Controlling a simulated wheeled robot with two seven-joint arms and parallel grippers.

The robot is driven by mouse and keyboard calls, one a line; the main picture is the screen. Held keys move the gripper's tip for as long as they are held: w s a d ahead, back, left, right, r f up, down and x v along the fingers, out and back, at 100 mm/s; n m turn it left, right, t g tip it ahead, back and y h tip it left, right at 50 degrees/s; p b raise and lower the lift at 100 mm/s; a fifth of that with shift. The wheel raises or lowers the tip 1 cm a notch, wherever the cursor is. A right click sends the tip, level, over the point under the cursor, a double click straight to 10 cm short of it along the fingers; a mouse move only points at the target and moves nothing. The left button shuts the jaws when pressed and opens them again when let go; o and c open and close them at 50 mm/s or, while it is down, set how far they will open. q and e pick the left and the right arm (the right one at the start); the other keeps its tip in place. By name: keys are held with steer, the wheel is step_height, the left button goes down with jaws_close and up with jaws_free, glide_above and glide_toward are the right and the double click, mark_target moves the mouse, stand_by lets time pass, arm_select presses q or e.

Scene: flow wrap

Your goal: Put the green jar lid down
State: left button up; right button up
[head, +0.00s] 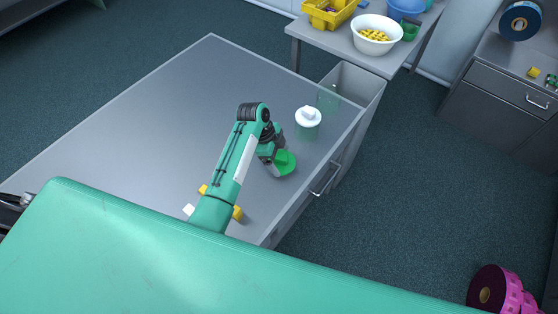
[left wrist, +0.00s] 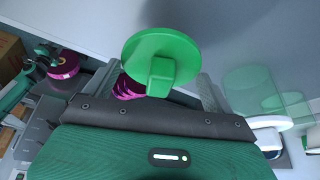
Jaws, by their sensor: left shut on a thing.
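The green jar lid (head: 286,163) is a round disc with a block-shaped knob, near the right edge of the grey table (head: 150,120). My left gripper (head: 275,155) is shut on it. In the left wrist view the lid (left wrist: 150,47) is in front of my left gripper (left wrist: 158,88), its knob towards me between the fingers. I cannot tell whether the lid touches the table. A clear jar with a white lid (head: 308,117) stands behind it, and a clear greenish jar (head: 328,97) stands farther back.
Yellow blocks (head: 237,213) and a white block (head: 188,210) lie partly behind my arm. An open grey bin (head: 365,90) adjoins the table's far right corner. A back table holds a white bowl (head: 358,44) and yellow crate (head: 322,18). The table's left side is clear.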

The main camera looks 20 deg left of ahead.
mark_target(279, 162)
arm_select(q)
step_height(279, 162, down, 3)
steer(key=shift+f, duration=0.3)
steer(key=shift+f, duration=0.15)
steer(key=o, duration=0.7)
steer(key=shift+f, duration=0.1)
steer(key=shift+o, duration=0.2)
steer(key=shift+a+r, duration=0.1)
steer(key=shift+r, duration=0.3)
steer(key=b+v, duration=0.1)
steer(key=v, duration=0.9)
steer(key=shift+a+r+b, duration=0.2)
steer(key=shift+r+b, duration=0.1)
steer(key=shift+b, duration=0.05)
steer(key=shift+a+r, duration=0.15)
steer(key=shift+r, duration=0.35)
